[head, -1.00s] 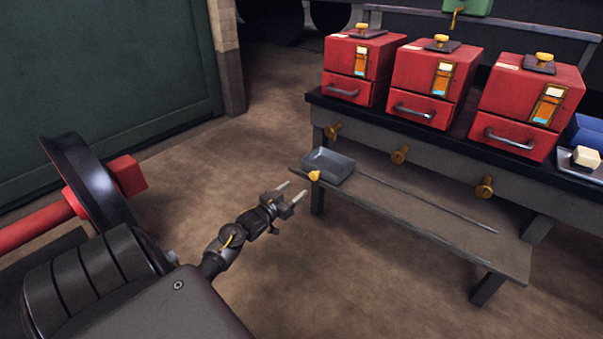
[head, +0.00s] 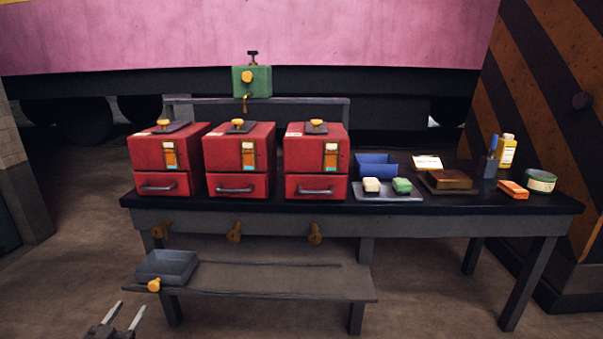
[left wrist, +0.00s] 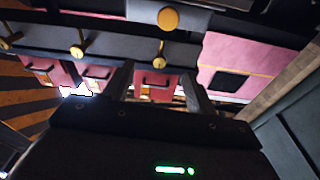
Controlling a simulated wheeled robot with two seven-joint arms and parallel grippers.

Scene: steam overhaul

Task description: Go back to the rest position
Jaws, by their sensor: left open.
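My left gripper (head: 118,322) shows at the bottom left of the head view, in front of the low shelf. Its two fingers are apart and nothing is between them. In the left wrist view its fingers (left wrist: 158,88) are also spread and empty, with the bench front beyond them. My right gripper is not in view.
A dark bench (head: 440,208) holds three red boxes (head: 160,162) and small items at right. A low shelf (head: 280,283) below carries a grey tray (head: 168,266); a brass knob (head: 154,285) is at its front. Open floor (head: 60,270) lies left.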

